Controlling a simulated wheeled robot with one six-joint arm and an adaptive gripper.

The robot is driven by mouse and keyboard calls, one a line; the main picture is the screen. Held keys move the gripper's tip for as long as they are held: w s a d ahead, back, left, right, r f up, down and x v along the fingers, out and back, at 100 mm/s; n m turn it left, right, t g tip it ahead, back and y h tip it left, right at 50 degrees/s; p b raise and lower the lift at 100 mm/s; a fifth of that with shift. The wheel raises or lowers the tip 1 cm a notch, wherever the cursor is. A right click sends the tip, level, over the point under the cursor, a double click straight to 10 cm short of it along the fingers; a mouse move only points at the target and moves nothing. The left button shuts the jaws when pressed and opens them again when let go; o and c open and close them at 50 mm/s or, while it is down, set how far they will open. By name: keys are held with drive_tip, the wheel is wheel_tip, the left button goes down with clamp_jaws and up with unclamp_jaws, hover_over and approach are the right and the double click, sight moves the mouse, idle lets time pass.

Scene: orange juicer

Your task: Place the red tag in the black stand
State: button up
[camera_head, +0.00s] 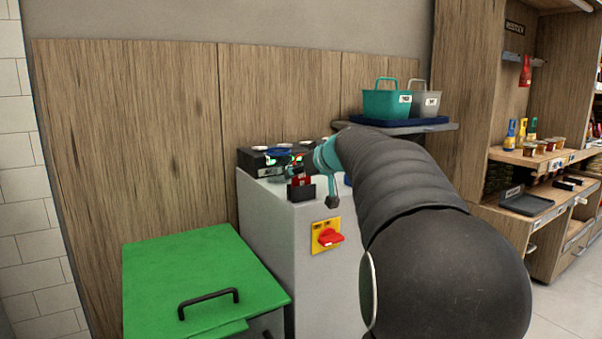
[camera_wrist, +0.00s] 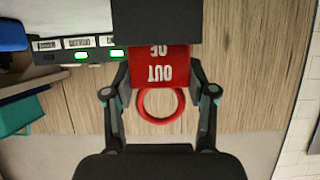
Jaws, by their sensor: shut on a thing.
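The red tag (camera_wrist: 160,68) has white lettering, upside down in the wrist view, and a red ring (camera_wrist: 161,117). My gripper (camera_wrist: 160,82) is shut on the tag, with one finger at each side of it. The black stand (camera_wrist: 157,20) covers the lettered end of the tag in the wrist view. In the head view the stand (camera_head: 302,192) is on top of the grey cabinet near its front edge. The tag (camera_head: 300,180) shows just above the stand's front wall, upright. Whether the tag touches the stand's bottom is hidden.
A black box (camera_head: 253,164) with labels and green lights stands behind on the grey cabinet (camera_head: 268,220). A red switch on a yellow plate (camera_head: 319,243) is on the cabinet's front. A green lid (camera_head: 190,270) is lower left. Teal (camera_head: 385,103) and grey baskets stand on a shelf.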

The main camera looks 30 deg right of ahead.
drive_tip(key=o, duration=1)
drive_tip(key=shift+r+p, duration=0.2)
drive_tip(key=shift+p, duration=0.1)
drive_tip(key=b+v, duration=0.1)
drive_tip(key=v, duration=1.1)
drive_tip(key=shift+f, duration=0.1)
